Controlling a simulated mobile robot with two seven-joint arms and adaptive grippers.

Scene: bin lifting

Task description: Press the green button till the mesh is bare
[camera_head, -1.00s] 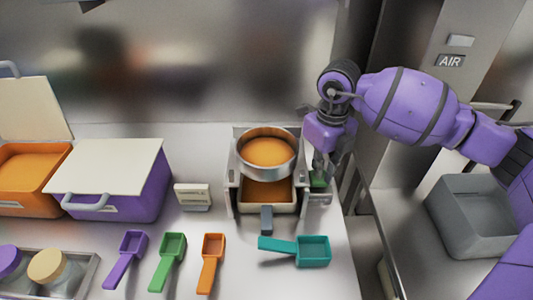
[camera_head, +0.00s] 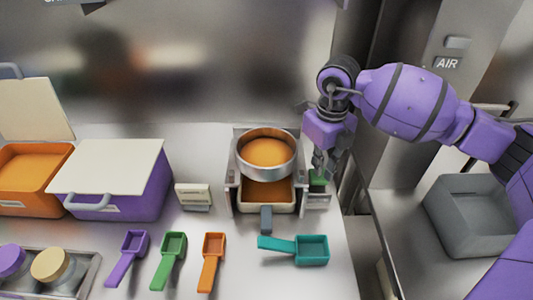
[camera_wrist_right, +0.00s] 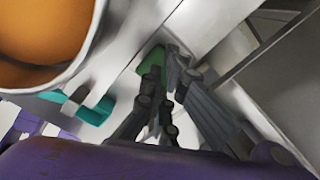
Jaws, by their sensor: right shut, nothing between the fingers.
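The sieve (camera_head: 266,155) is a round metal ring on the machine, with orange powder (camera_head: 267,152) covering its mesh. A tray (camera_head: 267,208) under it also holds orange powder. The green button (camera_head: 318,178) is on the machine's right side, partly hidden by my right gripper (camera_head: 318,170). In the right wrist view the green button (camera_wrist_right: 152,62) shows just beyond the shut, empty fingers (camera_wrist_right: 172,62); I cannot tell whether they touch it. The sieve's edge (camera_wrist_right: 92,45) and powder fill that view's upper left. My left gripper is not in view.
Purple, green, orange and teal scoops (camera_head: 312,250) lie in front of the machine. An orange bin (camera_head: 30,180) and a lidded purple bin (camera_head: 120,185) stand left. A small sign (camera_head: 195,197) stands beside the machine. A grey bin (camera_head: 475,215) is at right.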

